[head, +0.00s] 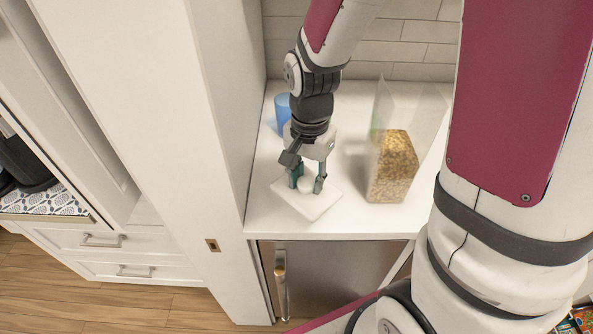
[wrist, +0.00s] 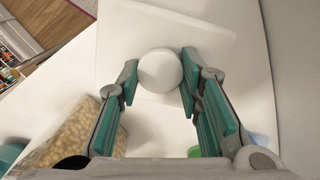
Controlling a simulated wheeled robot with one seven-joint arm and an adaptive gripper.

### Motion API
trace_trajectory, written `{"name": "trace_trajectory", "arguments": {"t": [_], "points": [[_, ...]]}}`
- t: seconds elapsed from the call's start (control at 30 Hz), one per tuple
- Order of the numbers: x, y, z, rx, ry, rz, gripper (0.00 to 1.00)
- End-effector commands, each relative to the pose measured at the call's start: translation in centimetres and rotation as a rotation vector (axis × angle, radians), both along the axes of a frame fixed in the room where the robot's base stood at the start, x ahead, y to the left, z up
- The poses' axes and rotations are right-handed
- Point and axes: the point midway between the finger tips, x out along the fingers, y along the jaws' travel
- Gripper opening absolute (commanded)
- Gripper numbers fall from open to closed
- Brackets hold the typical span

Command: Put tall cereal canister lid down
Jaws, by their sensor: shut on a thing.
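The tall cereal canister lid (head: 318,207) is a pale, square plate with a round white knob. My gripper (head: 308,183) is shut on the knob from above, with one finger on each side of it. In the wrist view the lid (wrist: 215,42) lies flat beyond the fingertips (wrist: 158,82), and the knob (wrist: 160,70) sits between the green pads. The lid is level at the white counter, on it or very slightly above; I cannot tell which. The clear cereal canister (head: 393,168), part full of cereal, stands to the right without a lid; it also shows in the wrist view (wrist: 68,138).
A blue cup (head: 282,113) stands behind my gripper by the left wall panel (head: 225,120). The counter (head: 345,217) is clear in front of the canister. Its front edge runs above a steel appliance door (head: 325,265). A tiled wall closes the back.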

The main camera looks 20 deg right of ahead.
Motion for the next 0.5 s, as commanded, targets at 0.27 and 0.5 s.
{"name": "trace_trajectory", "arguments": {"t": [0.27,0.5], "points": [[3.1,-0.3,-0.4,0.0,0.002,-0.001,0.1],[3.0,-0.3,-3.3,0.0,0.005,0.0,0.1]]}}
